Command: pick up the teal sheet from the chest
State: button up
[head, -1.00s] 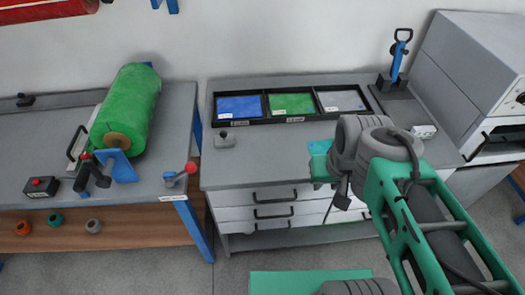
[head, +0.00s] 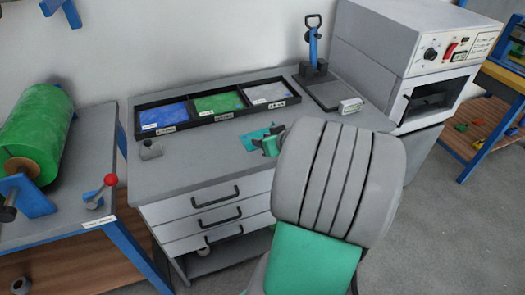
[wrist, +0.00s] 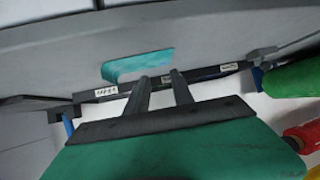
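The teal sheet (head: 252,141) lies flat on the grey top of the chest (head: 185,175), in front of the tray, partly hidden by my gripper. It also shows in the wrist view (wrist: 138,65), as a small rounded strip just beyond my fingertips. My gripper (wrist: 161,77) has its two dark fingers apart with a gap between them and nothing held. In the head view my gripper (head: 270,142) is low over the chest top at the right side of the sheet, mostly hidden behind my arm. I cannot tell whether the fingertips touch the sheet.
A black tray (head: 190,122) with blue, green and pale sheets stands behind. A grey block (head: 150,150) is at the left. A lever press (head: 314,65) and an oven-like machine (head: 405,60) stand right. The left bench (head: 70,205) holds a green roll (head: 38,130).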

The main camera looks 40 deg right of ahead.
aim_at(261, 135)
jog(key=s+d, duration=0.1)
jog(key=d, duration=0.2)
jog(key=d+m+t+h, duration=0.1)
jog(key=d, duration=0.1)
jog(key=s+d+f+t+h+b, duration=0.1)
jog(key=d, duration=0.2)
jog(key=shift+s+d+f+m, duration=0.1)
jog(key=shift+s+d+m, duration=0.2)
jog(key=shift+d, duration=0.05)
jog(key=x, duration=0.7)
jog(key=shift+w+r, duration=0.2)
jog(key=shift+r, duration=0.05)
jog(key=shift+c, duration=0.6)
grip_shut()
